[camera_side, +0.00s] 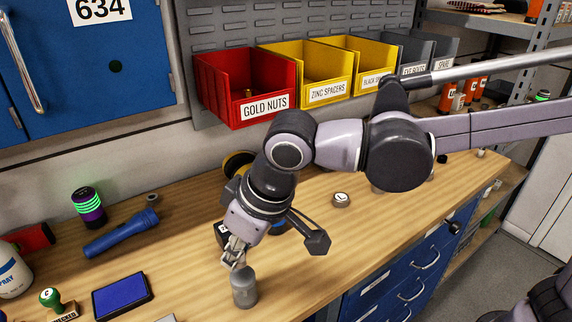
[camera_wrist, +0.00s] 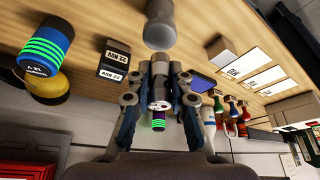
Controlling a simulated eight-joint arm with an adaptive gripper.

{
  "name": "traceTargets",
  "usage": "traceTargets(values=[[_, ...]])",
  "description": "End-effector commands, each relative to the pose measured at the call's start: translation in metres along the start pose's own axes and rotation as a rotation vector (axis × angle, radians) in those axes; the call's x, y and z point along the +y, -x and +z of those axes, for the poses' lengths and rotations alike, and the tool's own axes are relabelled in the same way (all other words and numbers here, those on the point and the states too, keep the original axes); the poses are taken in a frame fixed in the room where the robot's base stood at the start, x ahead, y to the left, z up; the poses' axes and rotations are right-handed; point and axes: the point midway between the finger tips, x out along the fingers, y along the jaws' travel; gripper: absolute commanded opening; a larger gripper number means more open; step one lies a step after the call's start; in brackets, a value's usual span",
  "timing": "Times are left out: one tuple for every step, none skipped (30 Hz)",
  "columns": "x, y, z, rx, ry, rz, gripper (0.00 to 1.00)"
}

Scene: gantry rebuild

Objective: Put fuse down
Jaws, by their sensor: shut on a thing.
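The fingers partly hide the grip.
A blue ink pad (camera_side: 122,296), a green-handled stamp (camera_side: 56,302) and a blue flashlight (camera_side: 121,234) lie to the left. Dark date blocks (camera_wrist: 113,65) stand near my gripper. Red (camera_side: 215,100) and yellow bins hang behind.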

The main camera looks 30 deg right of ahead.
Motion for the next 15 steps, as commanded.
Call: traceTargets(values=[[0.0,-0.007,0.003,0.0,0.0,0.0,0.0],[0.0,-0.011,0.004,0.001,0.0,0.0,0.0],[0.0,-0.015,0.006,0.001,0.0,0.0,0.0],[0.0,-0.018,0.007,0.001,0.0,0.0,0.0],[0.0,-0.02,0.008,0.001,0.0,0.0,0.0],[0.0,-0.022,0.009,0.001,0.0,0.0,0.0],[0.0,-0.024,0.01,0.002,0.0,0.0,0.0],[0.0,-0.024,0.01,0.002,0.0,0.0,0.0],[0.0,-0.025,0.01,0.002,0.0,0.0,0.0],[0.0,-0.025,0.01,0.002,0.0,0.0,0.0],[0.0,-0.025,0.01,0.002,0.0,0.0,0.0],[0.0,-0.025,0.01,0.001,0.0,0.0,0.0],[0.001,-0.025,0.01,0.001,0.0,0.0,0.0],[0.0,-0.025,0.01,0.001,0.0,0.0,0.0],[0.0,-0.025,0.01,0.001,0.0,0.0,0.0]])
